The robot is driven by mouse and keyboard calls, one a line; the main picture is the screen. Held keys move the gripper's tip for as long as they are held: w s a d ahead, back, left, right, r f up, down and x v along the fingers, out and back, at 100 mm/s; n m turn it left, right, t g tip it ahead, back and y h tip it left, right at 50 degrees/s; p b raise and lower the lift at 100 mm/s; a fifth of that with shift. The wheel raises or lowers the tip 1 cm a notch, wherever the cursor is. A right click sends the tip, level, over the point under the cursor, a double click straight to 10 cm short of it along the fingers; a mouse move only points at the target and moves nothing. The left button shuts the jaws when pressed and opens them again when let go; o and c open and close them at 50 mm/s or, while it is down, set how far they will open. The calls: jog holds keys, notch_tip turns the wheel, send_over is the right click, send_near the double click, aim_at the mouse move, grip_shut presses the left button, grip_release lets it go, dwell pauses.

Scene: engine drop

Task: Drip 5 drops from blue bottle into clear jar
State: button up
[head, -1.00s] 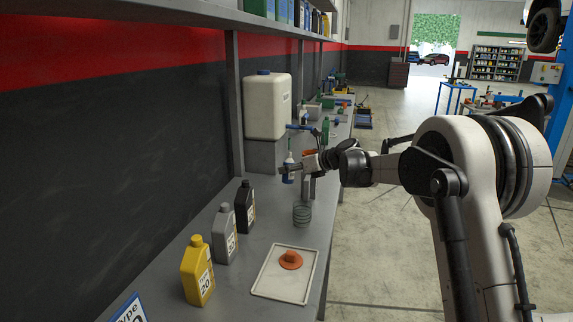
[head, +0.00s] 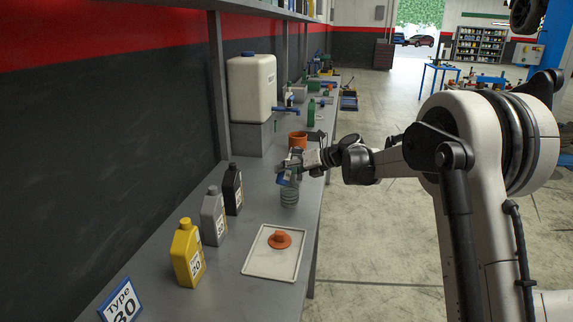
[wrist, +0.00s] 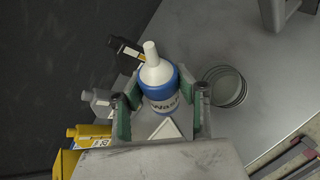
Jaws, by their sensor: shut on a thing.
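My gripper (head: 291,172) is shut on the blue bottle (head: 284,182), held above the workbench. The wrist view shows the bottle (wrist: 163,88), with a white nozzle and a label that seems to read "Wash", between the green-padded fingers (wrist: 162,108). In the head view the bottle looks tilted, and the arm end partly hides it. The clear jar (head: 289,197) stands on the bench just below the gripper. In the wrist view the open jar (wrist: 223,87) is to the right of the bottle. No drops can be made out.
Yellow (head: 187,255), grey (head: 213,217) and black (head: 232,189) bottles stand left of the jar. A tray (head: 256,270) with an orange lid-like piece (head: 280,239) lies in front. An orange cup (head: 298,139) and a large white container (head: 251,88) stand behind.

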aim_at(284, 179)
jog(key=f+m, duration=0.1)
jog(key=f+g, duration=0.1)
jog(key=shift+s+a+f+m+y, duration=0.2)
jog(key=shift+s+f+m+y, duration=0.15)
jog(key=shift+s+m+y, duration=0.05)
jog(key=shift+r, duration=0.2)
jog(key=shift+f+b, duration=0.35)
jog(key=shift+b, duration=0.2)
jog(key=shift+s+a+r+m+g+y+b, duration=0.1)
jog(key=shift+s+r+m+g+y+b, duration=0.2)
jog(key=shift+r+m+g, duration=0.25)
jog(key=shift+s+a+r+m+g+y+b, duration=0.15)
jog(key=shift+r+m+g+y+b, duration=0.15)
jog(key=shift+m, duration=0.35)
dwell(5.5)
